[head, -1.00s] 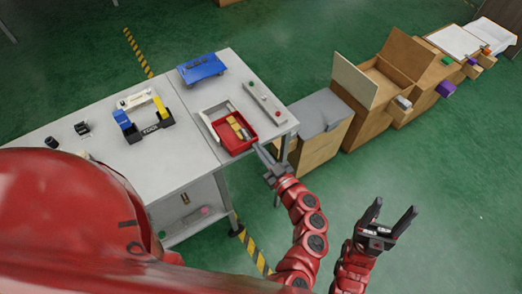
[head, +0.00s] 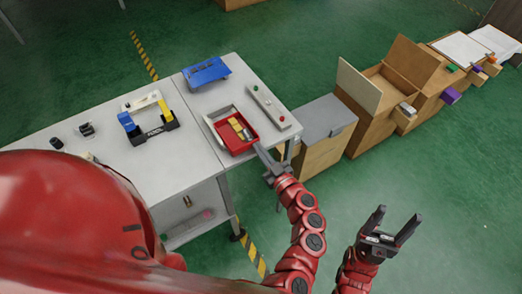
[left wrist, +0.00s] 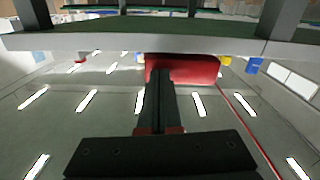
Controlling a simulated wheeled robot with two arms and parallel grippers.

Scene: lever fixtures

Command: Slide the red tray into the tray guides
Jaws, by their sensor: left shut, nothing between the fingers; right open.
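The red tray (head: 243,147) sits on the grey table with yellow blocks in it. It lies between the pale tray guides (head: 211,122), partly inside them; how deep is hard to tell. My left gripper (head: 260,149) is shut and empty, its fingertips at the tray's near right edge. In the left wrist view, the shut fingers (left wrist: 158,75) point at the red tray's wall (left wrist: 195,70) and appear to touch it. My right gripper (head: 393,226) is open and empty, over the floor away from the table.
A grey panel with green and red buttons (head: 267,105) is right of the tray. A blue fixture (head: 206,72) stands behind it. A yellow-blue fixture (head: 150,121) is to the left. Wooden boxes (head: 374,115) line the right; green floor is clear in front.

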